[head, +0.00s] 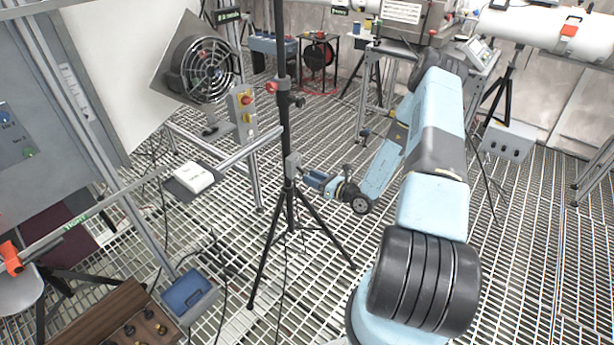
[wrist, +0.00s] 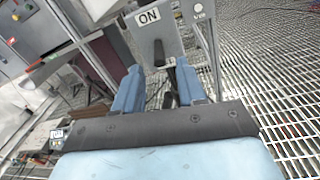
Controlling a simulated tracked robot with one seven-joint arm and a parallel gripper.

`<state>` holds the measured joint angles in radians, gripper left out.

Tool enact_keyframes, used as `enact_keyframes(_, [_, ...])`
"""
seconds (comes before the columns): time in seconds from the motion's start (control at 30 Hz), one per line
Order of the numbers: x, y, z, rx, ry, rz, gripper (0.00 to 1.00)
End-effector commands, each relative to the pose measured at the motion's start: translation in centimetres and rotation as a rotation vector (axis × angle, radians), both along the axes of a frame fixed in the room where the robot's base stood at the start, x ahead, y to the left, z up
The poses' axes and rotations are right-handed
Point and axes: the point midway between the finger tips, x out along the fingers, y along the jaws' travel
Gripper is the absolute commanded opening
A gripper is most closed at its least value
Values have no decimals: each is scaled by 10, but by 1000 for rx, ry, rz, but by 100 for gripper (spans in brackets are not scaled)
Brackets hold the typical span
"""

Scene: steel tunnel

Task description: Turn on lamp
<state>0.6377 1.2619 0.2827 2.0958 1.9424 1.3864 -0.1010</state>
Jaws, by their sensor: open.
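A grey switch box (head: 293,165) is fixed to a black tripod stand (head: 289,200) near the middle of the head view. In the wrist view the grey switch box (wrist: 155,35) carries a white "ON" label, with a dark lever (wrist: 159,52) below it. My gripper (head: 309,177) is just right of the box in the head view. In the wrist view my gripper (wrist: 158,88) is open, its two blue fingers either side of the lever's line, and a dark part shows between them. I cannot tell whether they touch the lever. No lamp head is visible on the stand.
A fan-like round unit (head: 207,69) and a box with a red button (head: 243,112) stand left of the tripod. A white device (head: 194,178) sits on a rail. A blue box (head: 189,294) lies lower left. Cables trail over the grated floor, which is open at right.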

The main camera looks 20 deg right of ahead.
Motion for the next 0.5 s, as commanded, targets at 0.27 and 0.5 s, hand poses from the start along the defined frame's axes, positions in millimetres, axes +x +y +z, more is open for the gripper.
enact_keyframes(0.27, [17, 14, 0, -1, 1, 0, 40])
enact_keyframes(0.5, [19, 16, 0, 0, 0, 0, 40])
